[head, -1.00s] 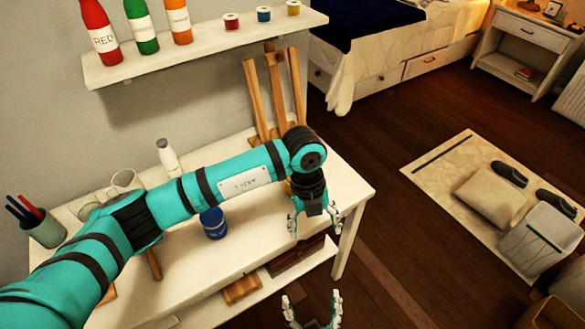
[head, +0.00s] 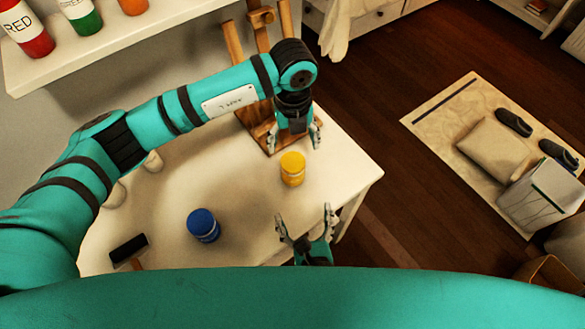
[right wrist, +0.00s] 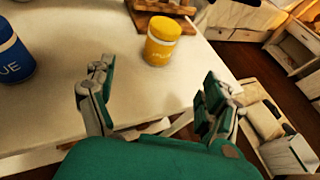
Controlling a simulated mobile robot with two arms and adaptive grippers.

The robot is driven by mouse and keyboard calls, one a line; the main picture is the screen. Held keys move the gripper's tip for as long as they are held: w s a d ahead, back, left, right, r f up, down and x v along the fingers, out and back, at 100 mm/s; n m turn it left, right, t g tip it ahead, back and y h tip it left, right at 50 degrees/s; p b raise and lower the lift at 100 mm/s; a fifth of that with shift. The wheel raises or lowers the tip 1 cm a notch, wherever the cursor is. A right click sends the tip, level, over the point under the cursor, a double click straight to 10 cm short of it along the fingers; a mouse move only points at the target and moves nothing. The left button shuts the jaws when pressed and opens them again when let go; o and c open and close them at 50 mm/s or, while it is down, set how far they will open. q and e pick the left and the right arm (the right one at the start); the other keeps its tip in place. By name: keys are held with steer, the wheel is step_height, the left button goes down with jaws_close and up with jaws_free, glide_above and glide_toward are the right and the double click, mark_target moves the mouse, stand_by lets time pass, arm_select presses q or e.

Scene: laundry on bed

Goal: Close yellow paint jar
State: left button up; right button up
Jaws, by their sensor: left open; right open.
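The yellow paint jar (head: 292,170) stands upright on the white table near its right end. It also shows in the right wrist view (right wrist: 162,42), with a yellow top; I cannot tell whether that top is a lid fully closed. My left gripper (head: 294,142) is open, pointing down, just behind the yellow jar in the head view. My right gripper (head: 304,218) is open and empty at the table's front edge, on the near side of the jar. Its two fingers (right wrist: 155,90) frame the space in front of the jar in the right wrist view, apart from it.
A blue paint jar (head: 203,225) stands on the table to the left. A dark-headed tool (head: 128,248) lies further left. A wooden easel (head: 262,45) stands behind my left gripper. A shelf (head: 150,32) with bottles hangs above. The table between the jars is clear.

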mark_target(293, 161)
arm_select(q)
steer(key=shift+w, duration=0.1)
arm_select(e)
steer(key=x, duration=1.7)
steer(key=shift+w+a, duration=0.1)
steer(key=shift+w, duration=0.2)
jaws_close()
arm_select(q)
steer(key=n, duration=0.4)
steer(key=shift+n, duration=0.3)
steer(key=shift+f, duration=0.15)
steer(key=shift+f, duration=3.9)
steer(key=shift+c, duration=0.4)
